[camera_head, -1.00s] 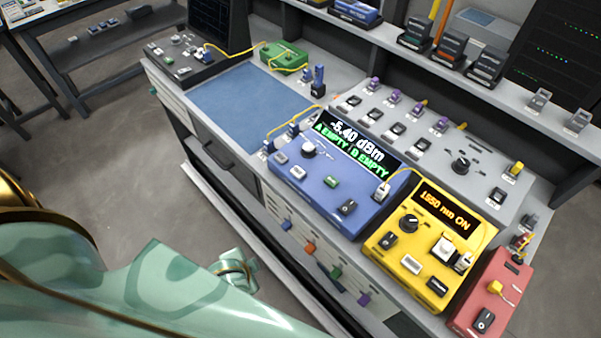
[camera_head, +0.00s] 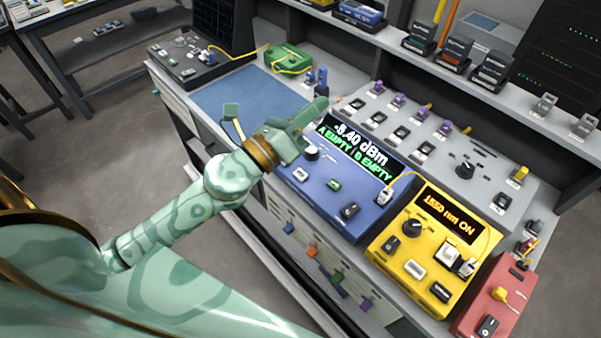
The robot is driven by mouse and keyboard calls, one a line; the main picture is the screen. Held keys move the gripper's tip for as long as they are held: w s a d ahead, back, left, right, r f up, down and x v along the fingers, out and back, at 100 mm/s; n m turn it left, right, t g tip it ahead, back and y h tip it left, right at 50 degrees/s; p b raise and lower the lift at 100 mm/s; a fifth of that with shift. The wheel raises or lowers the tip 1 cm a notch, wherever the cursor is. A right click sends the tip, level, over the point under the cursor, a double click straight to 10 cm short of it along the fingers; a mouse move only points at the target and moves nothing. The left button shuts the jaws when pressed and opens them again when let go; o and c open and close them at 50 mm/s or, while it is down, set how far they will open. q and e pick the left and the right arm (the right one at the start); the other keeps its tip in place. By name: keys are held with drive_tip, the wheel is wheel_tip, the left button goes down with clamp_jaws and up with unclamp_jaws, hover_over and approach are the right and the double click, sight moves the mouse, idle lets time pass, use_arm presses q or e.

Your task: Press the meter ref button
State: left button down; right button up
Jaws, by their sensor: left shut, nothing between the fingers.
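The meter (camera_head: 352,222) is a blue box on the bench, with a display reading -5.40 dBm and "A EMPTY / B EMPTY". My left gripper (camera_head: 318,106) is shut and empty, above the meter's far left part, pointing toward the back of the bench. It hides the meter's left ports. My right gripper is out of view.
A yellow source box (camera_head: 402,258) reading 1550 nm ON stands right of the meter, joined by a yellow fiber. A red box (camera_head: 492,302) stands beyond it. A blue mat (camera_head: 222,92) lies left, and a grey panel of switches (camera_head: 440,150) lies behind.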

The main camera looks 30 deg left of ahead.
use_arm(q)
wheel_tip(320, 180, down, 7)
drive_tip(key=w+d+m+g+h, duration=0.1)
drive_tip(key=d+m+g+h, duration=0.25)
drive_tip(key=m+g, duration=0.95)
drive_tip(key=w+a+f+m+y, duration=0.1)
drive_tip(key=a+f+m+y, duration=0.4)
drive_tip(key=a, duration=0.4)
drive_tip(key=f+m, duration=0.1)
drive_tip(key=m, duration=0.1)
drive_tip(key=shift+w+m, duration=0.3)
drive_tip(key=shift+w, duration=0.1)
drive_tip(key=shift+d+f, duration=0.1)
drive_tip(key=b, duration=0.5)
hover_over(296, 175)
wheel_tip(296, 175, down, 8)
drive_tip(key=shift+r, duration=0.25)
drive_tip(key=shift+f+b, duration=0.6)
drive_tip(key=shift+f, duration=0.1)
drive_tip(key=shift+f, duration=0.3)
